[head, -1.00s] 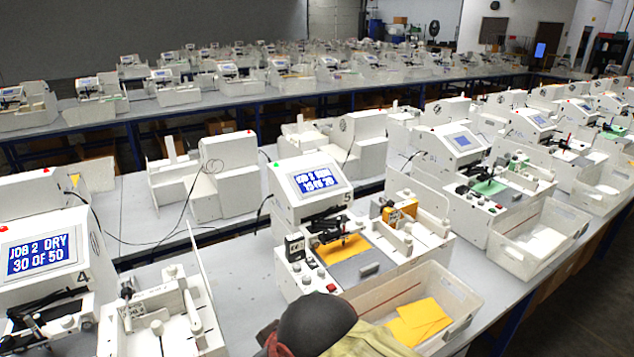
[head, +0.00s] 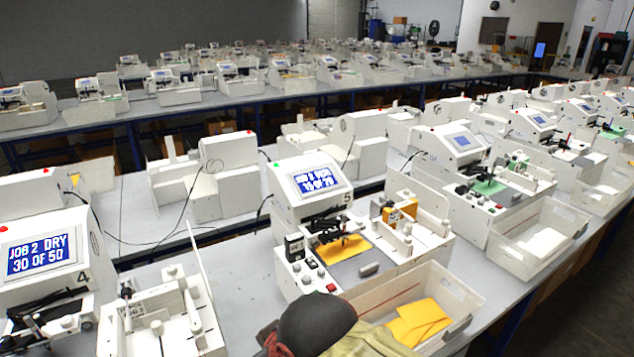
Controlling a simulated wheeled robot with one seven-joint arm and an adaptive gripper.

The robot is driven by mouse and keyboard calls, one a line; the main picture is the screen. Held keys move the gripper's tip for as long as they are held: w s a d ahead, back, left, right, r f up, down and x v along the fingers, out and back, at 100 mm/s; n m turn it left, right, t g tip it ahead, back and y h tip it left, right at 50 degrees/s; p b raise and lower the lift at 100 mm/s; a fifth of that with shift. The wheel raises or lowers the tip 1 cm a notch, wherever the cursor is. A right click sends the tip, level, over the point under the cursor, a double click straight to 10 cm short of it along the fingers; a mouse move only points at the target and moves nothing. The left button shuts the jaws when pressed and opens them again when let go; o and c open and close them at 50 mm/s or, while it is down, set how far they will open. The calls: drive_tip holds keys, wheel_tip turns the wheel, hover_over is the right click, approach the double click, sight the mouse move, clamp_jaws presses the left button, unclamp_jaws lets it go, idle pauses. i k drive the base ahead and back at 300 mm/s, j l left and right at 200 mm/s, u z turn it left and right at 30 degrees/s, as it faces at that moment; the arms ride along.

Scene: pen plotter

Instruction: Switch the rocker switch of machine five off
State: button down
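Machine five (head: 283,200) is the white pen plotter right of centre in the head view, with a "5" beside its tilted blue screen (head: 318,181). The screen is lit with white text, too blurred to read fully. A green lamp (head: 275,165) shows on its top. A black pen carriage stands over an orange sheet (head: 340,250) on its bed. Its front panel has a red button (head: 331,288) and several dark knobs. I cannot make out which small part is the rocker switch or its position. My gripper is not in view.
A dark rounded shape (head: 315,318) with olive cloth hides part of the area before machine five. A white bin (head: 463,300) with orange envelopes stands at its right front. Machine four (head: 92,240) is at the left. Bare grey table (head: 240,270) lies between them.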

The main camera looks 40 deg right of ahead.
sight(312, 263)
drive_tip(key=z, duration=1)
